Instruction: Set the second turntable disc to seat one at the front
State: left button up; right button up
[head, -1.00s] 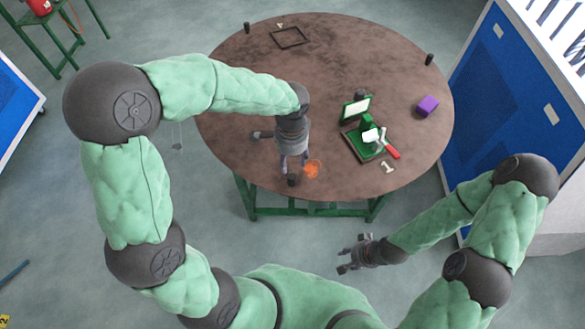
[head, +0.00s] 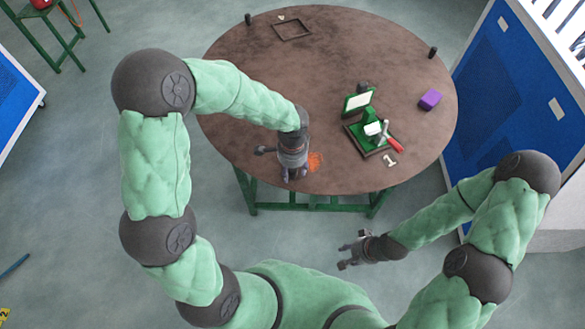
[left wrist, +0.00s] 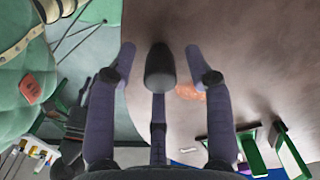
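The round brown turntable disc (head: 345,60) lies flat on a green frame, with dark pegs (head: 433,52) on its rim. A pale "1" mark (head: 390,160) lies at its front right, beside a green device (head: 368,138). My left gripper (head: 292,177) points down at the front rim. In the left wrist view its fingers (left wrist: 159,50) are open, with a black knob (left wrist: 160,68) between them and visible gaps on both sides. In the head view the gripper hides most of the knob. My right gripper (head: 346,256) is open and empty, in front of the table.
A purple block (head: 430,99), a dark square frame (head: 293,29) and an orange patch (head: 315,161) are on the disc. Blue panels stand left (head: 20,105) and right (head: 505,85). A green stand (head: 50,30) is at the back left. Floor in front is clear.

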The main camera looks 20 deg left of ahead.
aim_at(235, 149)
pick_arm(q)
grip_shut()
jog(key=a+p, duration=0.1)
jog(key=a, duration=0.2)
jog(key=a+m+p, duration=0.1)
jog(key=a, duration=0.3)
jog(key=w+a+m+p, duration=0.1)
jog(key=a, duration=0.2)
jog(key=shift+a+r, duration=0.2)
jog(key=shift+a, duration=0.1)
jog(key=w+a+m+p, duration=0.1)
jog(key=a, duration=0.2)
jog(key=w+a+m+p, duration=0.1)
jog(key=a+p, duration=0.1)
jog(key=a, duration=0.2)
jog(key=w+a+m+p, duration=0.1)
jog(key=a+p, duration=0.1)
jog(key=a, duration=0.2)
jog(key=shift+w+a+f, duration=0.1)
jog(key=shift+w+a, duration=0.1)
jog(key=shift+w, duration=0.05)
jog(key=shift+d, duration=0.1)
jog(key=shift+o, duration=0.3)
grip_release()
jog(key=shift+s, duration=0.1)
notch_tip(235, 149, up, 12)
